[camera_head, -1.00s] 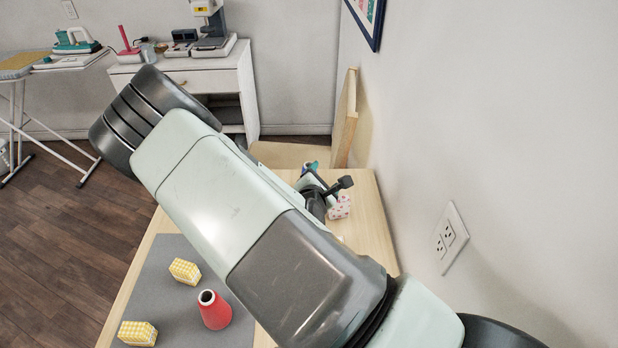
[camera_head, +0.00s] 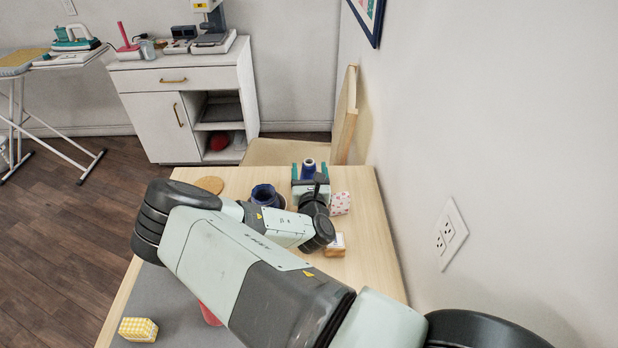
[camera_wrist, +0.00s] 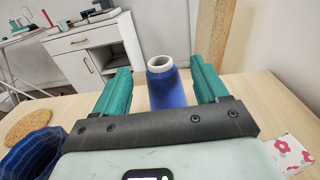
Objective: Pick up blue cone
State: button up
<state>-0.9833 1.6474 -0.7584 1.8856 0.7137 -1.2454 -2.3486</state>
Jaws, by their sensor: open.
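The blue cone (camera_head: 308,168) is a thread cone with a white top ring, standing upright near the far end of the wooden table. In the wrist view the blue cone (camera_wrist: 166,84) stands between and slightly beyond the two teal fingers. My gripper (camera_head: 309,173) is open, with one finger on each side of the cone. In the wrist view my gripper (camera_wrist: 163,88) shows a gap on both sides of the cone, so the fingers look apart from it. The cone's base is hidden behind the gripper's dark crossbar.
A dark blue jar-like item (camera_head: 264,195) and a cork disc (camera_head: 210,185) lie left of the gripper. A floral block (camera_head: 340,203) and an orange-and-white block (camera_head: 335,245) are on the right. A yellow checked block (camera_head: 138,329) is nearer. The wall runs along the right.

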aim_at(309, 160)
jog(key=w, duration=0.5)
jog(key=shift+w+a, duration=0.1)
jog(key=shift+w, duration=0.1)
grip_shut()
